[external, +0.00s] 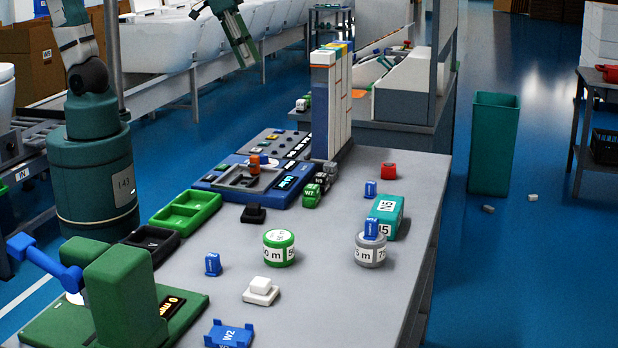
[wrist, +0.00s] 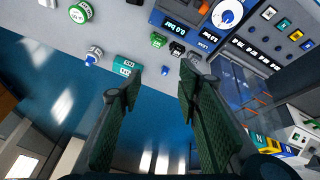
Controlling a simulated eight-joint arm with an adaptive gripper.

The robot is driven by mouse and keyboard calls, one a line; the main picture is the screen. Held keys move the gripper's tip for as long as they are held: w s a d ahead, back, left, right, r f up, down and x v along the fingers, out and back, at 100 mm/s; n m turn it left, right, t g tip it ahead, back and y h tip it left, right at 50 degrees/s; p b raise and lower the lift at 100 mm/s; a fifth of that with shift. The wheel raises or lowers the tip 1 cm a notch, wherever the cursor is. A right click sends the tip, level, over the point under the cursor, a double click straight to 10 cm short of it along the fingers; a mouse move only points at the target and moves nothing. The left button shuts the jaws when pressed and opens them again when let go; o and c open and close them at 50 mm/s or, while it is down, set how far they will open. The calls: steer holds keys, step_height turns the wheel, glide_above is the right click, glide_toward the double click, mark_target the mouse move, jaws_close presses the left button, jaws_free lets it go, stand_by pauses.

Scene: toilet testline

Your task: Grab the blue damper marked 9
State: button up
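Several small blue pieces could be the damper; I cannot read a 9 on any of them. In the external view, one blue piece (external: 370,188) stands behind the teal box, one (external: 371,228) is at the grey round weight, and one (external: 212,264) stands at the front left of the grey table. My gripper (wrist: 160,72) is open and empty in the wrist view, with a small blue piece (wrist: 165,70) seen between its fingertips, well beyond them. In the external view, my gripper is high at the top, partly cut off by the frame edge.
The teal box (external: 387,215), grey round weight (external: 369,251), green round weight (external: 279,248) and red block (external: 389,170) stand on the table (external: 330,285). A blue panel (external: 262,190) and tall white-and-blue binders (external: 326,105) are at the back. The table's right edge drops to blue floor.

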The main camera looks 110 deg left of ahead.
steer(key=w+a+f+n+g, duration=0.1)
steer(key=w+a+f+n, duration=0.15)
steer(key=w, duration=0.85)
steer(key=n+g+b, duration=0.2)
steer(key=n+g, duration=0.2)
steer(key=n, duration=0.5)
glide_above(370, 182)
steer(key=f, duration=2.5)
steer(key=shift+s+d+f, duration=0.1)
steer(key=shift+d, duration=0.2)
steer(key=shift+w+a+f+n, duration=0.15)
steer(key=shift+w+f+n, duration=0.1)
steer(key=shift+f, duration=0.35)
steer(key=shift+f, duration=1.25)
steer(key=shift+f, duration=0.1)
